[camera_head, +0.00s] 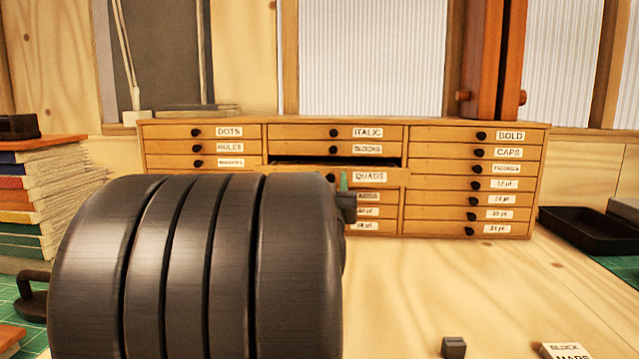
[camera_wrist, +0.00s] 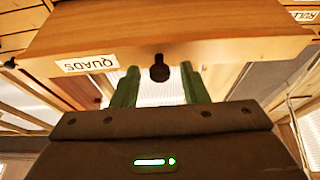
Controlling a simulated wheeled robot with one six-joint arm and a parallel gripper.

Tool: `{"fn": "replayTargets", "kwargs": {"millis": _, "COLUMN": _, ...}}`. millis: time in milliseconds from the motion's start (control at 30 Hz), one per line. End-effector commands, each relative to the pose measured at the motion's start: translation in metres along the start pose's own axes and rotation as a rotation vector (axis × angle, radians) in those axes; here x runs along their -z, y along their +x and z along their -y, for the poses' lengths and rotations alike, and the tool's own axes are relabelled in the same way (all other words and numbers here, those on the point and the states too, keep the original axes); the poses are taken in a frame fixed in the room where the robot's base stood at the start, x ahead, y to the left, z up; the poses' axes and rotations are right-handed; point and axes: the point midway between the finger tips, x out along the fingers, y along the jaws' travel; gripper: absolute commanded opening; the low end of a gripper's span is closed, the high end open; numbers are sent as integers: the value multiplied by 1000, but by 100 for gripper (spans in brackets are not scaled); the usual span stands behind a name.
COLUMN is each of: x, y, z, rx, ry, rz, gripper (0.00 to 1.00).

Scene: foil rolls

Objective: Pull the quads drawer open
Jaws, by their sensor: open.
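The quads drawer (camera_head: 392,177) is in the middle column of a wooden drawer cabinet. Its front stands out from the cabinet, with a dark gap above it, so it is partly open. In the wrist view the drawer front (camera_wrist: 200,35) appears upside down with its QUADS label. Its dark round knob (camera_wrist: 159,73) lies between the fingertips. My gripper (camera_wrist: 160,82) is open, with a green finger on each side of the knob and visible space between. In the head view my dark arm hides much of the gripper and the drawer's left part.
The cabinet (camera_head: 470,124) has several other labelled drawers, all looking shut. Stacked books (camera_head: 40,200) stand at left and a black tray (camera_head: 590,230) at right. A small dark block (camera_head: 453,347) and a labelled box (camera_head: 566,351) lie on the front table. The table right of my arm is mostly clear.

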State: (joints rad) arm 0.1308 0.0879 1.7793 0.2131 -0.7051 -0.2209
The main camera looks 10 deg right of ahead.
Motion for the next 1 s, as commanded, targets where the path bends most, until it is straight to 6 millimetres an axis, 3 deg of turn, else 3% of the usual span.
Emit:
{"fn": "replayTargets", "kwargs": {"millis": 167, "x": 0, "y": -8, "z": 0, "rx": 1, "ry": 0, "rz": 0, "gripper": 40}}
{"fn": "replayTargets", "kwargs": {"millis": 267, "x": 0, "y": -22, "z": 0, "rx": 1, "ry": 0, "rz": -1, "gripper": 40}}
{"fn": "replayTargets", "kwargs": {"millis": 700, "x": 0, "y": -113, "z": 0, "rx": 1, "ry": 1, "rz": -1, "gripper": 40}}
{"fn": "replayTargets", "kwargs": {"millis": 1000, "x": 0, "y": -137, "z": 0, "rx": 0, "ry": 0, "rz": 0, "gripper": 40}}
